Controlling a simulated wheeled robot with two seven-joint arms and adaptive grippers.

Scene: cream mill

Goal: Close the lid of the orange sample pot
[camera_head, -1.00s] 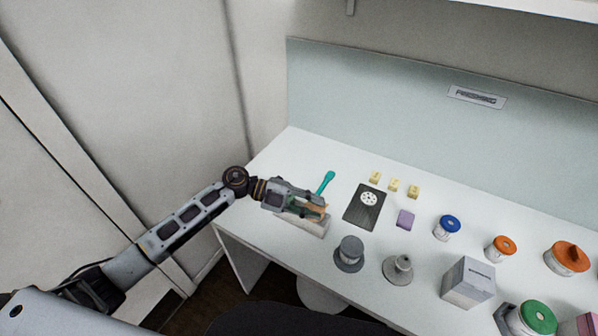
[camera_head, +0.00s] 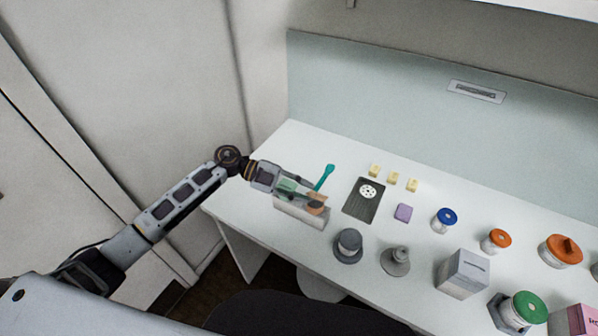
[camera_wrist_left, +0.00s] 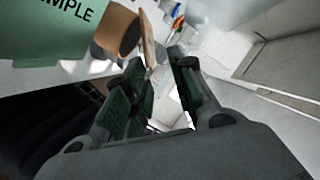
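The orange sample pot (camera_head: 315,208) sits at the right end of a pale block (camera_head: 300,218) on the left part of the bench. Its tan-orange lid (camera_head: 317,196) stands raised at the pot's edge; in the left wrist view the lid (camera_wrist_left: 148,38) is tilted up beside the pot (camera_wrist_left: 117,30). My left gripper (camera_head: 308,190) is just above and behind the block, close to the lid. Its dark green-padded fingers (camera_wrist_left: 160,85) are apart, with nothing visible between them. Whether a finger touches the lid cannot be told. My right gripper is not in view.
A green panel (camera_wrist_left: 50,30) lettered "SAMPLE" lies beside the pot. A teal utensil (camera_head: 325,178) rises behind the block. A dark plate (camera_head: 362,205), a grey pot (camera_head: 348,246) and a grey stand (camera_head: 395,261) are to the right. Several lidded jars stand farther right.

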